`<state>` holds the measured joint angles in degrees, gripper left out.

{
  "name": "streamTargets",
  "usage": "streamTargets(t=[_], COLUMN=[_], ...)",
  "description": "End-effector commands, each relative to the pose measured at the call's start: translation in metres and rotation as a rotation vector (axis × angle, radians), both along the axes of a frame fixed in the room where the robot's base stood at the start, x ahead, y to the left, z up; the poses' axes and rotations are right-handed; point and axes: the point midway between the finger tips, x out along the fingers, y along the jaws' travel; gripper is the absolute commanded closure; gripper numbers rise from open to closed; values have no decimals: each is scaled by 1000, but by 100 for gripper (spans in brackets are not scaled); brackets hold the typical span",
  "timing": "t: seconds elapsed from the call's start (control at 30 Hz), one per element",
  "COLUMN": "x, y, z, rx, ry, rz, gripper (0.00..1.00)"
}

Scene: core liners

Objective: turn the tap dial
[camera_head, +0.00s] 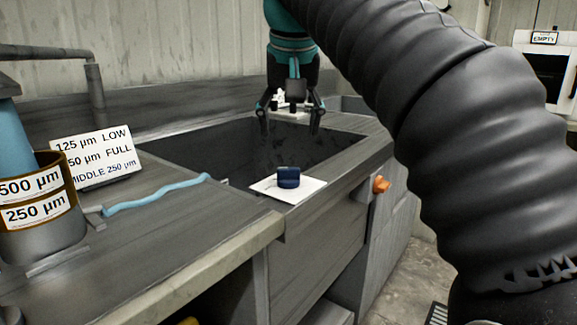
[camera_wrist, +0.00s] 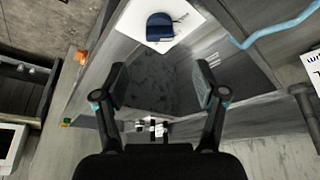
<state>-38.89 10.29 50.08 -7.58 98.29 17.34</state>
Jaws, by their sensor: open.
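A dark blue round knob (camera_head: 288,177), which looks like the dial, sits on a white square plate (camera_head: 268,192) at the sink's near rim. The knob also shows at the top of the wrist view (camera_wrist: 160,28). My gripper (camera_head: 290,118) is open and empty, pointing down over the sink, beyond the knob and apart from it. In the wrist view its two fingers (camera_wrist: 160,86) are spread over the basin. An orange knob (camera_head: 381,184) is on the front of the counter; it also shows at the left of the wrist view (camera_wrist: 81,57). Which knob the tap dial is, I cannot tell for certain.
The dark sink basin (camera_head: 235,150) lies beneath my gripper. A blue hose (camera_head: 155,195) lies on the counter, left of the plate. A label card (camera_head: 98,155) and labelled sieve cups (camera_head: 45,215) stand further left. A small white fixture (camera_wrist: 153,127) is at the sink's far side.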

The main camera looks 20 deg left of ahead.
Motion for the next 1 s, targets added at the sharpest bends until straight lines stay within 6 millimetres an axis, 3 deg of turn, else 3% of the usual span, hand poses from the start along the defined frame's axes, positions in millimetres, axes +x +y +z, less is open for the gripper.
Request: streamTargets(t=[0.3, 0.5, 0.7, 1.0], x=[20, 30, 35, 36], y=[6, 10, 12, 12], z=[-55, -80, -91, -92], rx=[-1, 0, 0, 0], ry=[3, 1, 0, 0], rz=[-1, -1, -1, -1], gripper=[29, 29, 29, 29])
